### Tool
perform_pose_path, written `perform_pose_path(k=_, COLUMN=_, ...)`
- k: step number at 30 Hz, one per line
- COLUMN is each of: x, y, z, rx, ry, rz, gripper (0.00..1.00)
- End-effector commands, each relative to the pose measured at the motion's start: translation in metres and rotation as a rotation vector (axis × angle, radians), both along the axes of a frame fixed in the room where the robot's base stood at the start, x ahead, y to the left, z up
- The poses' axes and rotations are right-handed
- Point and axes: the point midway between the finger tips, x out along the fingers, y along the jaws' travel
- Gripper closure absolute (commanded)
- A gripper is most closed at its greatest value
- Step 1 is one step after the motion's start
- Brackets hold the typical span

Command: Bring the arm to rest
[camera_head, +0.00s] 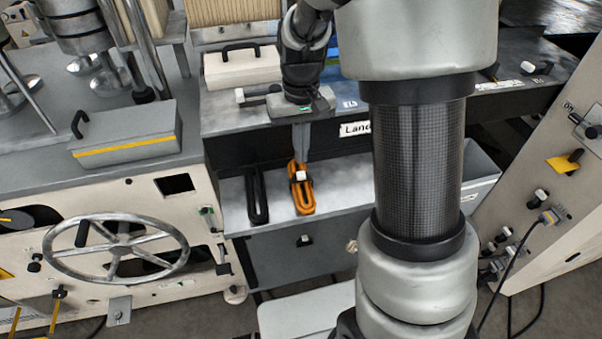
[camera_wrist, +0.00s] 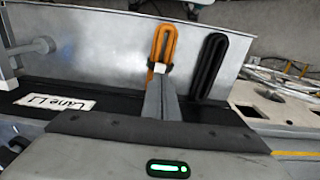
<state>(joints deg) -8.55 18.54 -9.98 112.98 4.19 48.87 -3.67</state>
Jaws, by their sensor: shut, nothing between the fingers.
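My gripper (camera_head: 301,148) hangs below my arm in the middle of the head view, pointing down in front of the machine's bench. Its fingers are together and empty; they also show in the wrist view (camera_wrist: 160,80). An orange looped bundle (camera_head: 303,198) lies on the grey shelf below, with a black band and a pale tag. A black looped bundle (camera_head: 257,197) lies to its left. In the wrist view the fingers overlap the lower end of the orange bundle (camera_wrist: 163,42), and the black bundle (camera_wrist: 211,65) is beside it. My arm hides part of the shelf's right side.
A grey shelf (camera_head: 345,190) holds the bundles. A "Lane L1" label (camera_wrist: 55,104) is on the dark front above it. A handwheel (camera_head: 115,248) is at left, a grey box with a yellow stripe (camera_head: 128,140) above it. A control panel (camera_head: 560,165) stands at right.

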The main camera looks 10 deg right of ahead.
Motion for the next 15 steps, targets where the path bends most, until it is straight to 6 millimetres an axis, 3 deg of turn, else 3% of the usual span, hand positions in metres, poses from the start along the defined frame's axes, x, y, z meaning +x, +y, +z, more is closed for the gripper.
perform_pose_path(k=6, x=0.000, y=0.000, z=0.020, rx=0.000, ry=0.000, rz=0.000, gripper=1.00)
perform_pose_path(k=15, x=0.000, y=0.000, z=0.021, rx=0.000, ry=-0.001, rz=0.000, gripper=1.00)
